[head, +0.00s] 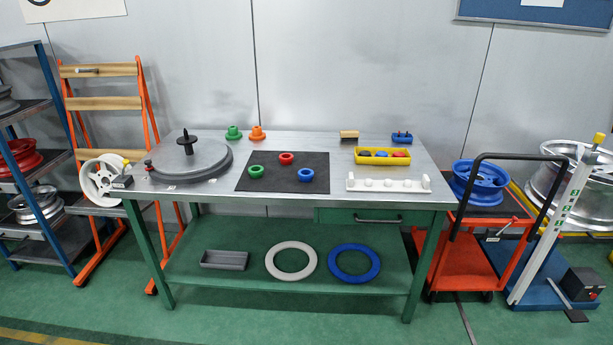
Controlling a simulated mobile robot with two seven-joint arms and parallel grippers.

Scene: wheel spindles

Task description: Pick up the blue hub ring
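The blue hub ring (305,175) lies on the right part of a dark mat (268,184) on the workbench. A red hub ring (286,158) lies on the mat behind and left of it, and a green hub ring (256,171) lies at the mat's left. The blue ring stands apart from both, with bare mat around it. Neither of my grippers shows in the head view.
A grey round turntable with a black spindle (188,144) stands left on the bench (350,142). Green (233,133) and orange (257,133) flanged pieces stand behind the mat. A yellow tray (358,158) and a white rack (388,189) stand to the right.

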